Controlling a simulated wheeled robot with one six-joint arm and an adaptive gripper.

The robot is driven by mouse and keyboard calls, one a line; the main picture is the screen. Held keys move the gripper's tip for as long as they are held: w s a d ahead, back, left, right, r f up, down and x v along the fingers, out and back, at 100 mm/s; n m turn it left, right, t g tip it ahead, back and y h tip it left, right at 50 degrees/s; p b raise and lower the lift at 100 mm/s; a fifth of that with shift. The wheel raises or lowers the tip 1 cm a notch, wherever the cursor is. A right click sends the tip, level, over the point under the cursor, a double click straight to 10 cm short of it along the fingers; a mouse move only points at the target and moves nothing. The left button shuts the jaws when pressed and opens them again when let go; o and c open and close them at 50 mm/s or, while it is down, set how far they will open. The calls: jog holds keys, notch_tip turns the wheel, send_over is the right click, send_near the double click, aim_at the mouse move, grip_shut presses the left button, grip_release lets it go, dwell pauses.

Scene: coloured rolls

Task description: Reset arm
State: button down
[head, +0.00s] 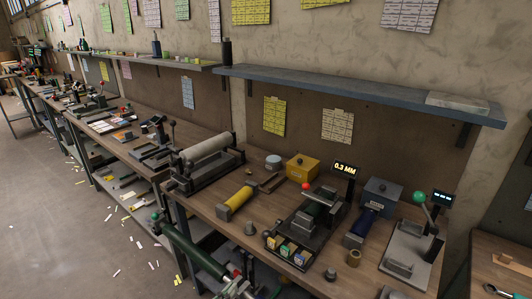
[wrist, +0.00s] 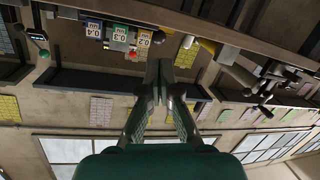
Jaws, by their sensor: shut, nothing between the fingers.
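My gripper (wrist: 160,78) shows in the wrist view, its two dark fingers together and pointing up the picture, with nothing held. The green housing (wrist: 160,164) of my gripper fills the bottom of that view. The wrist picture shows the bench and wall upside down. The fingertips appear in front of the wall and shelf, apart from the things on the bench. In the head view a dark green arm link (head: 195,250), mine, reaches from the bench's left front toward the bottom edge; the fingers cannot be made out there.
The wooden bench (head: 215,207) bears a yellow roll (head: 238,200), a blue roll (head: 362,225), a device with a 0.3 MM display (head: 345,168), a press with a green knob (head: 418,197) and a grey roller machine (head: 207,160). A shelf (head: 350,92) overhangs the back.

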jog(key=s+d+f+n+g+y, duration=0.1)
jog(key=s+d+f+n+y, duration=0.2)
jog(key=s+d+f, duration=0.35)
jog(key=s+d+f+n+g+y, duration=0.15)
jog(key=s+d+f, duration=0.25)
jog(key=d+f, duration=0.6)
jog(key=s+d+f+n+y, duration=0.25)
jog(key=s+d, duration=0.25)
jog(key=s, duration=0.3)
jog(key=s+d+r+m+y, duration=0.1)
jog(key=s+d+r, duration=0.15)
jog(key=s, duration=0.35)
jog(key=s+d+r+m+y, duration=0.1)
jog(key=s+r, duration=0.2)
jog(key=s, duration=0.4)
jog(key=s+d+r+m+t+h, duration=0.1)
jog(key=s+d+r+m+t, duration=0.1)
jog(key=s+r, duration=0.8)
notch_tip(320, 180, up, 4)
jog(key=shift+s+d+r+m+t, duration=0.3)
jog(key=shift+d+t, duration=0.2)
jog(key=shift+t, duration=0.15)
